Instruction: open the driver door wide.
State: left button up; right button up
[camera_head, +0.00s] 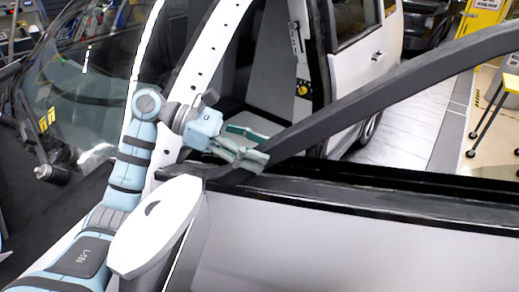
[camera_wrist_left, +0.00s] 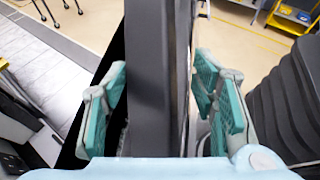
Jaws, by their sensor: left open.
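The driver door (camera_head: 350,240) is a light grey panel with a black sill, and it stands open, away from the white car body. Its dark window frame (camera_head: 390,98) slants up to the right. My left gripper (camera_head: 257,148) is at the lower front end of this frame, near the mirror. In the left wrist view, its green-padded fingers (camera_wrist_left: 158,105) stand open on either side of a dark grey upright bar (camera_wrist_left: 150,60), apparently the same frame. A gap shows beside the bar. My right gripper is out of view.
A white side mirror (camera_head: 158,225) stands on the door close below my left forearm. The white pillar (camera_head: 200,60) and windshield (camera_head: 90,90) lie behind the arm.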

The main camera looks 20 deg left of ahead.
pick_arm(q)
jog(key=v, duration=1.1)
jog(key=shift+a, duration=0.2)
jog(key=shift+d, duration=0.1)
